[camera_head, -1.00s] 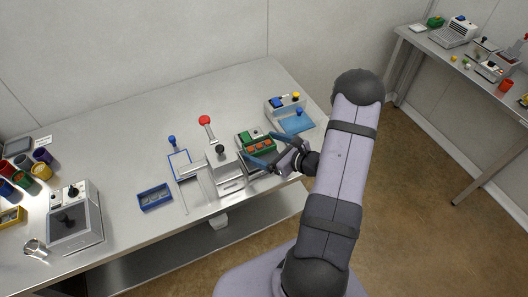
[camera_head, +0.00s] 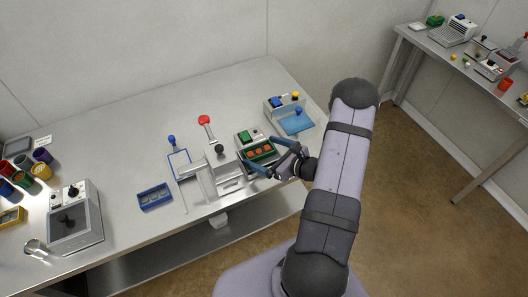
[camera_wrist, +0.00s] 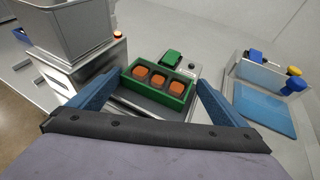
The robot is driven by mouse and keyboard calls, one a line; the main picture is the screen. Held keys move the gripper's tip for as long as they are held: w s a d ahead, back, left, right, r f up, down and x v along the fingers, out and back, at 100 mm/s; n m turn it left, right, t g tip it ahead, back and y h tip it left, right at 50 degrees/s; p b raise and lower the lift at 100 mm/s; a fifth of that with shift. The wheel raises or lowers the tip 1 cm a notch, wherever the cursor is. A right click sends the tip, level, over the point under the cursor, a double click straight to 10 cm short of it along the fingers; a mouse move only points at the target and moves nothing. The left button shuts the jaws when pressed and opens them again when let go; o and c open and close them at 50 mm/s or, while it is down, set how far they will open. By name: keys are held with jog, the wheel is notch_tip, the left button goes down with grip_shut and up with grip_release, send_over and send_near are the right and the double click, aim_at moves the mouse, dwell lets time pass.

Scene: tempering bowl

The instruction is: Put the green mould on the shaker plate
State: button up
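The green mould (camera_head: 273,156) is a small rectangular tray with three orange-brown fillings. It sits level on the grey plate of a small machine with a green switch, seemingly the shaker plate (camera_wrist: 143,108). The mould also shows in the wrist view (camera_wrist: 186,87). My gripper (camera_head: 272,158) is open, with its two blue fingers at the mould's front side. In the wrist view, my gripper's (camera_wrist: 154,98) fingers stand left and right of the mould, with gaps visible beside it. The contact under the mould is hidden.
A grey machine with a hopper (camera_wrist: 75,30) stands close on the left. A blue-plated station (camera_head: 296,123) with blue and yellow knobs stands to the right. A blue tray (camera_head: 155,197) lies farther left. The table front edge is near my gripper.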

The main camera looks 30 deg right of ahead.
jog(key=shift+a+r, duration=0.1)
jog(key=shift+a, duration=0.1)
jog(key=b+v, duration=0.3)
jog(key=v, duration=0.9)
jog(key=s+a+r+n+g+y, duration=0.1)
jog(key=s+a+n+g+y, duration=0.15)
jog(key=a+n+g, duration=0.4)
jog(key=s+a+r+n+g+y, duration=0.1)
jog(key=s+a+n+g+y, duration=0.15)
jog(key=a+n, duration=0.6)
jog(key=s+r+n+g+h, duration=0.1)
jog(key=s+n+h, duration=0.2)
jog(key=n+h, duration=0.2)
jog(key=s+a+r+n+g+h, duration=0.1)
jog(key=n+h, duration=0.4)
jog(key=n, duration=0.6)
jog(key=s+r+g, duration=0.1)
jog(key=s, duration=0.1)
jog(key=shift+s+a+n+g, duration=0.3)
jog(key=shift+a, duration=0.05)
